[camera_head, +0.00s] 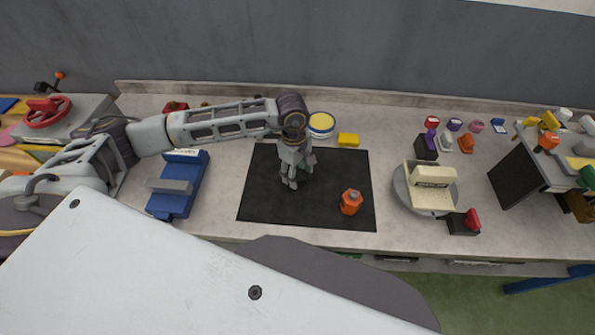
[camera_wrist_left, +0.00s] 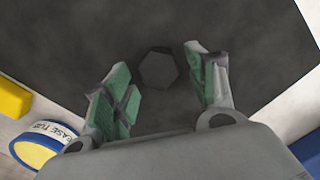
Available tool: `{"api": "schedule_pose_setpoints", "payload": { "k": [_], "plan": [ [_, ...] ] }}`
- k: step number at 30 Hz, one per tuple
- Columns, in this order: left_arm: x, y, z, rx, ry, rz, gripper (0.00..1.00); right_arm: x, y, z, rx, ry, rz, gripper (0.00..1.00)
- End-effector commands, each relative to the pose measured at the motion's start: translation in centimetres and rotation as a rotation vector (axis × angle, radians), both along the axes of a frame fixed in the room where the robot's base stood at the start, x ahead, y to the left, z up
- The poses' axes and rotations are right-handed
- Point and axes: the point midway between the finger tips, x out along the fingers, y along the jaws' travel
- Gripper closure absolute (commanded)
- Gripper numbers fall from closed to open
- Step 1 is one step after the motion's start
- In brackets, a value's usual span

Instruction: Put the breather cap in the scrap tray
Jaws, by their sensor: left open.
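My left gripper (camera_head: 289,184) is open and points down over the black mat (camera_head: 262,205). In the left wrist view its two green-padded fingers (camera_wrist_left: 163,92) stand apart. A dark grey hexagonal piece (camera_wrist_left: 158,70) shows between and slightly beyond the fingertips, against the mat; it could be the breather cap. The fingers do not visibly grip it. In the head view the gripper hides this piece. An orange hexagonal part (camera_head: 351,202) stands on the mat, right of the gripper. I cannot pick out the scrap tray with certainty. My right gripper is not in view.
A blue vise-like block (camera_head: 180,185) stands left of the mat. A tub (camera_head: 321,124) and a yellow block (camera_head: 348,140) are behind it. A round turntable (camera_head: 408,193) carrying a cream block (camera_head: 432,176), and several small coloured parts, are to the right.

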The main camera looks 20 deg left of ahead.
Motion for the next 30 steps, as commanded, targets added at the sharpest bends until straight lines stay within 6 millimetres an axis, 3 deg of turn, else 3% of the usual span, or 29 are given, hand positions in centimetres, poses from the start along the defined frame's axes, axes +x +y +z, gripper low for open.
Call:
{"api": "schedule_pose_setpoints", "payload": {
  "k": [8,30],
  "plan": [
    [0.1,0.1,1.1,0.0,-0.003,0.0,0.43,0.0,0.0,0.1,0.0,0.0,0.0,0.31],
    [0.6,0.9,11.1,0.0,-0.002,0.0,0.43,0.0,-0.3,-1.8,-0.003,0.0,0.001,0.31]
  ]
}}
